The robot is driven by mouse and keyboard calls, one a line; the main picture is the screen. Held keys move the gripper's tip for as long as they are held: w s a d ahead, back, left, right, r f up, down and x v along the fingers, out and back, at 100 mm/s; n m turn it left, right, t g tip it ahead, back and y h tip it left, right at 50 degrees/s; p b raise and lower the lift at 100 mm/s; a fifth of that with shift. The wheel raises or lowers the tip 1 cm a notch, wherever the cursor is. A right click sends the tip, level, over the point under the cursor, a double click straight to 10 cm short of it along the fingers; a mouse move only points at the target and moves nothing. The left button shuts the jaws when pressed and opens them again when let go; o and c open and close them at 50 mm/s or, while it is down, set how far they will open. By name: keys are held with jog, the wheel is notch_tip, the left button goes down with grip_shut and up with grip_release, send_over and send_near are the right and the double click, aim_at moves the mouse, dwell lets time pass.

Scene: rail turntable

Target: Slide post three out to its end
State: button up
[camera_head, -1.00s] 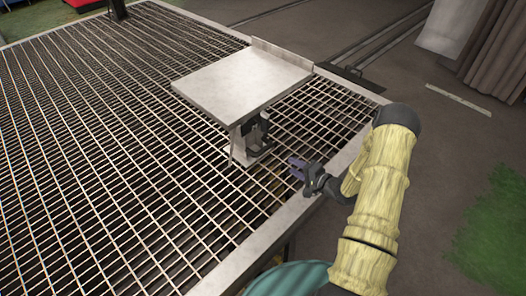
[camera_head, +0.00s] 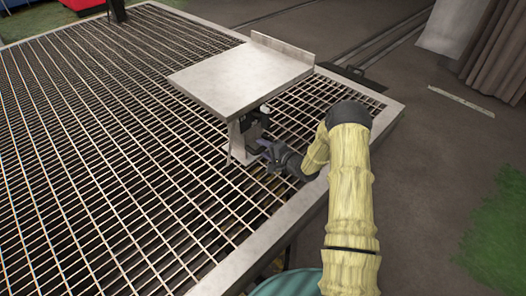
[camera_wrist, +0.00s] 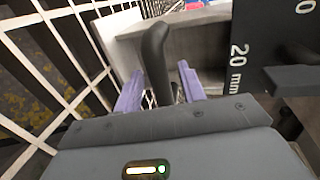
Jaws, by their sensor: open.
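A dark upright handle (camera_wrist: 154,48) stands in the wrist view, in front of a pale metal stand. My gripper (camera_wrist: 160,88) is open, with one purple finger on each side of the handle's lower part; I cannot tell whether either touches it. In the head view my gripper (camera_head: 262,150) is low beside the stand (camera_head: 240,140), under the right part of a flat metal plate (camera_head: 240,77). A black plate (camera_wrist: 245,45) marked "20 mm" is right of the handle in the wrist view. No label naming post three is readable.
The stand rests on a wide metal grating (camera_head: 110,150) with a pale frame edge (camera_head: 290,225). The plate with its raised back lip overhangs the space near my gripper. The grating left of the stand is clear.

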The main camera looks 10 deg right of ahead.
jog(key=shift+w+a+f, duration=0.1)
jog(key=shift+w+a, duration=0.15)
jog(key=shift+w, duration=0.1)
grip_shut()
jog(key=shift+d, duration=0.1)
